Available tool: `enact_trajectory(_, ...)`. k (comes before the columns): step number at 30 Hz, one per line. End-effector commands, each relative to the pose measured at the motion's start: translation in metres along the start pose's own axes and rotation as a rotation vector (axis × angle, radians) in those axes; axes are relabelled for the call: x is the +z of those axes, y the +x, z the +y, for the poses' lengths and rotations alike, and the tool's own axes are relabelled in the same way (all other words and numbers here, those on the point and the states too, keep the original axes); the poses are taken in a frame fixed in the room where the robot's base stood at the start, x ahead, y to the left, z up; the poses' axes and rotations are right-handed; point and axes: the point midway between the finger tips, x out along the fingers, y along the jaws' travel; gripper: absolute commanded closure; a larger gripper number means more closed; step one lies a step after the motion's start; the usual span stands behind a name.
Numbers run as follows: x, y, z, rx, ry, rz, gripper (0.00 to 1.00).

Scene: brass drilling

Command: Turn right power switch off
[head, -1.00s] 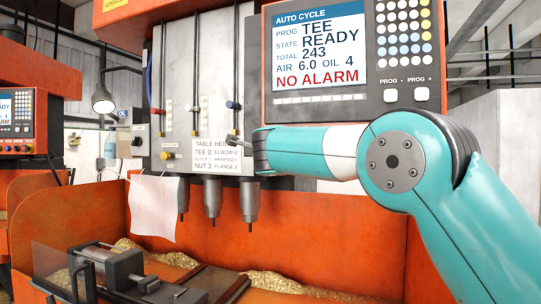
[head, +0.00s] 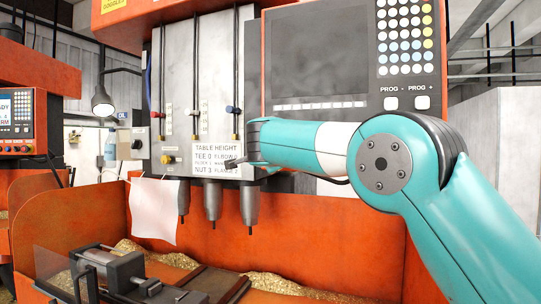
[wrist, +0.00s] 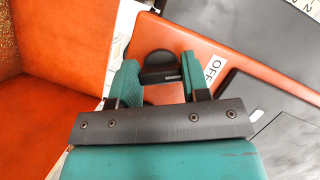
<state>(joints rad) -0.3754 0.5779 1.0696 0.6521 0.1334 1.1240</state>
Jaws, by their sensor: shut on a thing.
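The power switch (wrist: 158,60) shows in the wrist view as a rounded black knob with a dark bar, on the orange panel beside a white OFF label (wrist: 213,70). My gripper (wrist: 158,78) has its two teal fingers closed on either side of the switch's bar. In the head view the switch and the fingertips are hidden behind my wrist. The machine's display (head: 319,58) is dark and blank.
A PROG button panel (head: 405,65) is right of the display. Drill spindles (head: 213,199) hang above an orange chip tray (head: 330,240) with a vise (head: 115,272). A second machine (head: 17,125) on the left has a lit screen.

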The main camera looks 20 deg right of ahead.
Motion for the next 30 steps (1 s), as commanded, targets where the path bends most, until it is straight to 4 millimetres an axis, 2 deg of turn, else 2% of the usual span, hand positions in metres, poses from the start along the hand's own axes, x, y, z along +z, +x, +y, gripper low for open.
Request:
enact_trajectory(13,0.001,0.0,0.001,0.005,-0.012,-0.001,0.81)
enact_trajectory(14,0.001,0.0,0.001,0.005,-0.012,-0.001,0.55)
enact_trajectory(17,0.001,0.0,0.001,0.005,-0.012,0.0,0.32)
enact_trajectory(26,0.001,-0.001,0.001,0.004,-0.01,0.0,0.32)
enact_trajectory(30,0.002,-0.014,0.002,0.002,-0.009,-0.001,0.32)
